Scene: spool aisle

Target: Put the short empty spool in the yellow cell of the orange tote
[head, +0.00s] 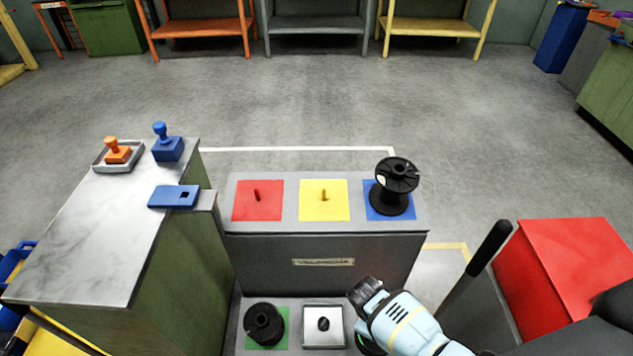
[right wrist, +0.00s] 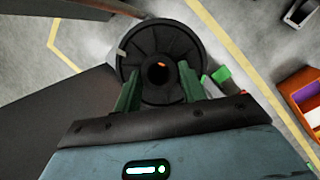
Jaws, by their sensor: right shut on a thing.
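My right gripper (right wrist: 158,72) is shut on a black spool (right wrist: 150,40). Its round flange with a centre hole faces the right wrist camera between two green fingers. Whether that spool is short or empty I cannot tell from this angle. In the head view my right arm reaches over the lower right of the grey stand; its fingers and the spool are not clear there. An orange tote (right wrist: 284,86) shows partly at the right edge of the right wrist view, with purple and whitish cells; no yellow cell is seen. My left gripper is not in view.
The grey stand (head: 325,250) has red, yellow and blue squares on top; a black spool (head: 393,188) stands on blue. Another spool (head: 264,324) stands on its lower green square. A marble-topped cabinet (head: 110,220) stands left, a red box (head: 575,265) right. Floor behind is clear.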

